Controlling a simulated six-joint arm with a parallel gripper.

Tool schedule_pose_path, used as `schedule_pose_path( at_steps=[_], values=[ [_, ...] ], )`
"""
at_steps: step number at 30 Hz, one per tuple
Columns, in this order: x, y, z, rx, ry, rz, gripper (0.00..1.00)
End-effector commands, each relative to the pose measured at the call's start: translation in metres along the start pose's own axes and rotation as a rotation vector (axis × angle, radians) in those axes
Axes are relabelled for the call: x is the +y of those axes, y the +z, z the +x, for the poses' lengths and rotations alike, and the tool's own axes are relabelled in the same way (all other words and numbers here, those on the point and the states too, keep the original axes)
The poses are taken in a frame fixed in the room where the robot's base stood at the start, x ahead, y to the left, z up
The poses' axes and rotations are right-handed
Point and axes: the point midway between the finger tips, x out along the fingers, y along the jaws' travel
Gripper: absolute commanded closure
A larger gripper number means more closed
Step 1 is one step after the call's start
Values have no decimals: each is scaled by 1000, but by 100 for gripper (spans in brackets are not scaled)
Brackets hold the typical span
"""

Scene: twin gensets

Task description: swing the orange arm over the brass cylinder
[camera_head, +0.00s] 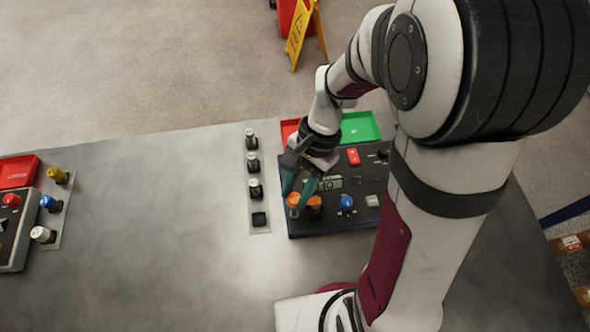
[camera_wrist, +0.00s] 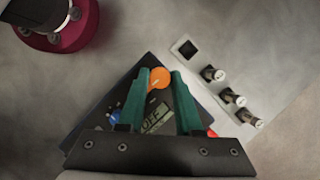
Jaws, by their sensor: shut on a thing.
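My gripper (camera_head: 296,193) reaches down with green fingers to the front left corner of a dark control box (camera_head: 338,222). It is shut on a round orange knob (camera_head: 293,200), which also shows between the fingertips in the wrist view (camera_wrist: 160,78). A second orange-brown knob (camera_head: 315,205) stands just right of the fingers. I make out no separate long orange arm. A yellow-brass cylinder (camera_head: 58,175) stands upright on a strip at the far left, well away from my gripper; I cannot tell whether it is the one named.
The box also carries a display (camera_head: 329,183), a blue knob (camera_head: 347,202) and a red switch (camera_head: 353,157). A strip with several black-and-silver plugs (camera_head: 255,188) lies left of it. Green (camera_head: 360,127) and red (camera_head: 290,128) trays lie behind. The table between the panels is clear.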

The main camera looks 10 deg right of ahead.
Motion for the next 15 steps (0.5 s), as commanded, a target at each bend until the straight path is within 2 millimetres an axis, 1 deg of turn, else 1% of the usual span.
schedule_pose_path(
  at_steps=[6,15],
  values=[
    [0,0,0,1,26,-62,100],
    [0,0,0,1,35,-84,100]
  ],
)
